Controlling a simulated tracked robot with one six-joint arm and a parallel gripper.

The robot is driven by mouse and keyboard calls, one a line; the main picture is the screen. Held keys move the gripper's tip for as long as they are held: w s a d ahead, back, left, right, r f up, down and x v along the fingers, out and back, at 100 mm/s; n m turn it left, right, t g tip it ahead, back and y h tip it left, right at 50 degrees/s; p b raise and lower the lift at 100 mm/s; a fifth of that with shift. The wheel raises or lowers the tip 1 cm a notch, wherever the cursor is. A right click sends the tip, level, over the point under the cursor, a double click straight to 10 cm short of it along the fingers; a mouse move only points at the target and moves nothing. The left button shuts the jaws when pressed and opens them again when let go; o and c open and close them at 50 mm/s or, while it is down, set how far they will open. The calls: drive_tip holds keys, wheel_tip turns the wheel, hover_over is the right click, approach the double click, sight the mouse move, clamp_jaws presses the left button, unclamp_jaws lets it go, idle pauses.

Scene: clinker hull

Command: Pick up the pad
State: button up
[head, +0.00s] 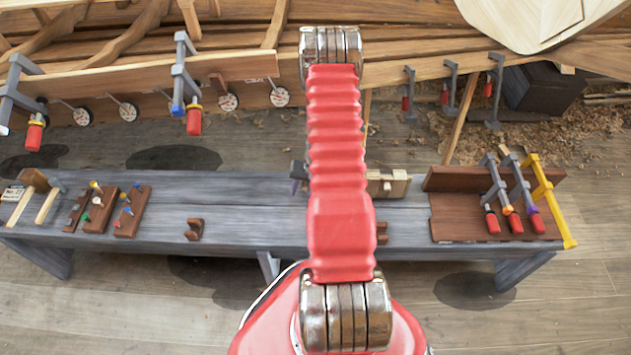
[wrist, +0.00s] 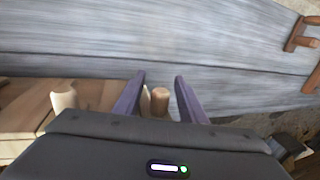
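No object is plainly marked as the pad. A small brown notched wooden block (head: 193,229) lies on the grey bench left of my arm, and a similar brown piece (head: 382,232) shows partly behind my arm. In the wrist view a brown notched piece (wrist: 301,36) is at the upper right. My gripper (wrist: 160,80) is open above the bench, its two dark purple fingers apart. A brown rounded wooden peg (wrist: 160,101) shows between the fingers, with no visible contact.
The grey bench (head: 260,205) has holders with small tools (head: 100,210) at left and a brown clamp rack (head: 470,215) at right. Pale wooden blocks (head: 392,184) stand beside my arm. The planked hull (head: 130,75) with clamps is behind.

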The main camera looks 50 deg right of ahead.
drive_tip(key=shift+c, duration=0.7)
clamp_jaws()
drive_tip(key=shift+r, duration=0.15)
drive_tip(key=shift+s+a+r, duration=0.1)
drive_tip(key=shift+a+r, duration=0.05)
drive_tip(key=shift+r, duration=0.35)
wheel_tip(320, 180, up, 6)
drive_tip(key=shift+f, duration=0.25)
drive_tip(key=s+a, duration=1.2)
drive_tip(key=a, duration=0.3)
drive_tip(key=shift+s+a, duration=0.15)
drive_tip(key=shift+a, duration=0.05)
drive_tip(key=shift+r, duration=0.1)
idle(0.5)
